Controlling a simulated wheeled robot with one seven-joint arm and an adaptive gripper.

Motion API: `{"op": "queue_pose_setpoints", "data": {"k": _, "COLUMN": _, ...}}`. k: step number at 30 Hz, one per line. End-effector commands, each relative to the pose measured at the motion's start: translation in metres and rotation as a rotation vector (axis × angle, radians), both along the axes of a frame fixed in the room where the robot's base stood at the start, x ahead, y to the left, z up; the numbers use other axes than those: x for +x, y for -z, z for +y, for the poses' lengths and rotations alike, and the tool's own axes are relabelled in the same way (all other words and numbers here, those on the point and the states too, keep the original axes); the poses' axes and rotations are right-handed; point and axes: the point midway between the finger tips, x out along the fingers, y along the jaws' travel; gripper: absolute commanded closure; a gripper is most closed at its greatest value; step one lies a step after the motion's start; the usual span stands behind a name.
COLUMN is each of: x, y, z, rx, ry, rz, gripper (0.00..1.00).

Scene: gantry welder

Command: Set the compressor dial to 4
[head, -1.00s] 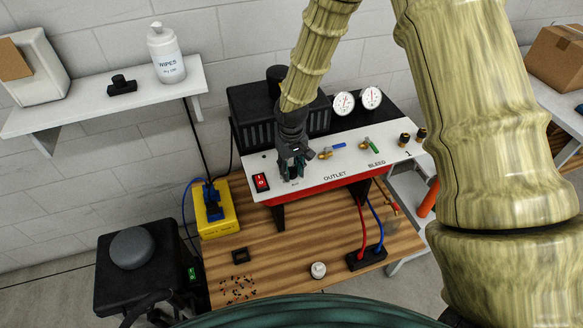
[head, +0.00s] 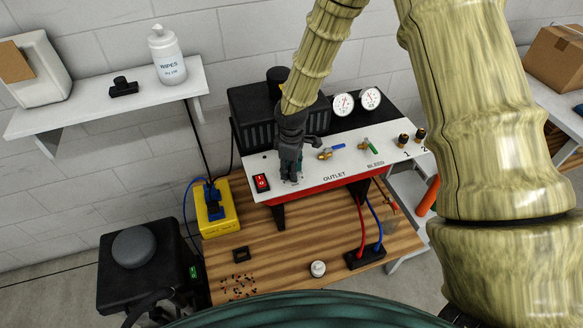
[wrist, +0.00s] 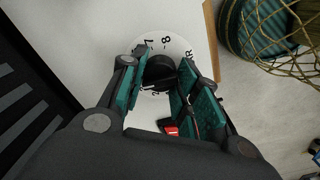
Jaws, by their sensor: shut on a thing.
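The compressor (head: 318,180) has a white sloped panel and a red front edge and stands on the wooden bench. In the wrist view its dial is a black knob (wrist: 161,70) on a pale round scale (wrist: 178,46). The figures 7 and 8 show; other marks are partly covered by the fingers, and I cannot read the setting. My gripper (wrist: 160,86) is shut on the knob, with a green-padded finger on each side. In the head view my gripper (head: 290,178) points down onto the panel's left part and hides the dial.
A red rocker switch (head: 261,183) sits left of the dial, close to the fingers. Blue (head: 338,146) and green (head: 372,146) valve handles lie to the right, with two gauges (head: 343,105) behind. A yellow box (head: 216,215) stands left on the bench.

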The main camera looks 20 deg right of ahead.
Motion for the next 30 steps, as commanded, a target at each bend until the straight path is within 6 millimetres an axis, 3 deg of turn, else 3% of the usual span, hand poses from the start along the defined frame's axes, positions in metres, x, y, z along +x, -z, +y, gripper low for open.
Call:
{"op": "queue_pose_setpoints", "data": {"k": 10, "x": 0.0005, "y": -0.0004, "z": -0.0002, "rx": -0.001, "ry": -0.104, "rz": -0.001, "gripper": 0.92}}
{"op": "queue_pose_setpoints", "data": {"k": 24, "x": 0.0006, "y": -0.0002, "z": -0.0002, "rx": -0.001, "ry": -0.114, "rz": -0.001, "gripper": 0.92}}
{"op": "queue_pose_setpoints", "data": {"k": 25, "x": 0.0006, "y": -0.0002, "z": -0.0002, "rx": -0.001, "ry": -0.114, "rz": -0.001, "gripper": 0.63}}
{"op": "queue_pose_setpoints", "data": {"k": 28, "x": 0.0005, "y": -0.0002, "z": -0.0002, "rx": -0.001, "ry": -0.114, "rz": -0.001, "gripper": 0.46}}
{"op": "queue_pose_setpoints", "data": {"k": 30, "x": 0.0004, "y": -0.0001, "z": -0.0001, "rx": -0.001, "ry": -0.114, "rz": -0.001, "gripper": 0.46}}
